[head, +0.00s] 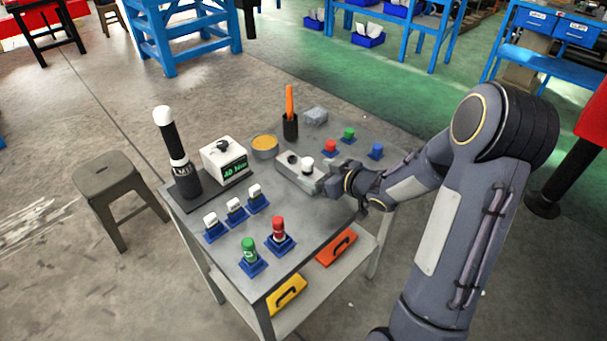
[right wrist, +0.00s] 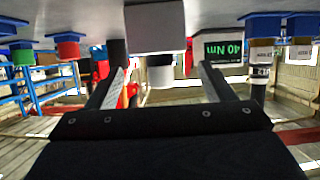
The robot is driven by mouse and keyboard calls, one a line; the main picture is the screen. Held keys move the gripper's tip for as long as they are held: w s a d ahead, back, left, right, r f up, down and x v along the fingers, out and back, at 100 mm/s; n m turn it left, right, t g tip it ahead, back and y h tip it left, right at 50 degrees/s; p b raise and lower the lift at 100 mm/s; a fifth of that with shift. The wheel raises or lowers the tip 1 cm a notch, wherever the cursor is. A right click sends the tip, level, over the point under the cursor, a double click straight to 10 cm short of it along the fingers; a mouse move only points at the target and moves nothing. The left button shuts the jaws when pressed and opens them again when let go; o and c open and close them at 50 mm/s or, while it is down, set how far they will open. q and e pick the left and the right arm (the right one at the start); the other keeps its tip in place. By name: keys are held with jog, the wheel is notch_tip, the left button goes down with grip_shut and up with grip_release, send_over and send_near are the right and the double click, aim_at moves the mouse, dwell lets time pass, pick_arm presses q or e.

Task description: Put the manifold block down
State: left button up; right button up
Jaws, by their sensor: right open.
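The manifold block (head: 290,172) is a light grey block with a dark round opening and a white knob (head: 307,165) on top. It rests on the grey table top (head: 318,212). My right gripper (head: 328,183) is at the block's right end, with its fingers partly hidden by the wrist. In the right wrist view, which is upside down, the block (right wrist: 155,28) is straight ahead. The open fingers (right wrist: 162,76) stand apart on either side of the white knob, with gaps on both sides. My left gripper is not in view.
A torque tester (head: 224,158) and a black tool with a white ball end (head: 172,150) stand at the left. A tan bowl (head: 265,146) and a black cup with an orange handle (head: 290,125) stand behind the block. Several small capped parts on blue bases surround it. The front right table top is clear.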

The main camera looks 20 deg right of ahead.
aim_at(303, 167)
jog(key=x, duration=0.6)
jog(key=shift+w, duration=0.2)
jog(key=shift+c, duration=0.3)
grip_shut()
jog(key=shift+a+r, duration=0.1)
jog(key=shift+r, duration=0.05)
